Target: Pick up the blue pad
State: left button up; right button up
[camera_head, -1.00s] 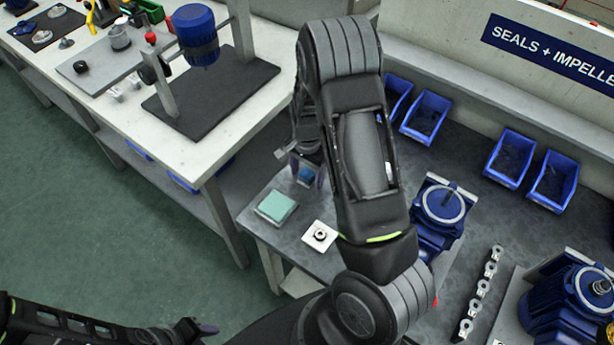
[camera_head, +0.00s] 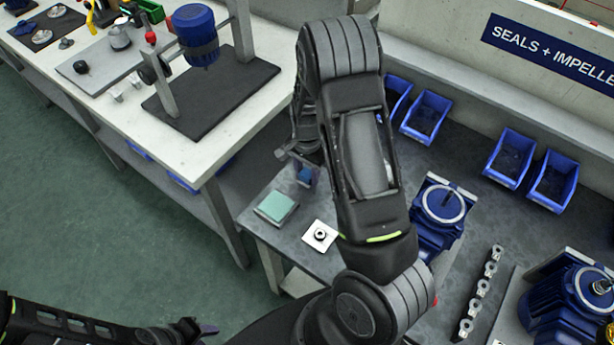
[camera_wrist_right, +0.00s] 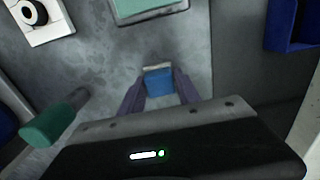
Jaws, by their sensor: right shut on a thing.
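The blue pad (camera_wrist_right: 158,82) is a small blue block with a pale far edge, between the two purple fingers of my right gripper (camera_wrist_right: 160,92) in the wrist view. The gripper is shut on it. In the head view the blue pad (camera_head: 304,174) shows partly between the fingers of my right gripper (camera_head: 305,177), above the left end of the grey bench. I cannot tell whether it touches the bench. My left gripper (camera_head: 207,329) is low at the left, over the floor, apart from the bench; its opening is unclear.
A teal-topped block (camera_head: 275,207) and a white plate with a dark ring (camera_head: 320,236) lie close to my right gripper. A blue motor (camera_head: 440,215) stands right of my arm. Blue bins (camera_head: 425,115) line the back. A white workbench (camera_head: 225,150) stands left.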

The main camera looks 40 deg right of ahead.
aim_at(307, 173)
grip_shut()
jog(key=shift+w+r, duration=0.1)
jog(key=shift+r, duration=0.35)
notch_tip(307, 173, up, 9)
jog(key=shift+r, duration=0.1)
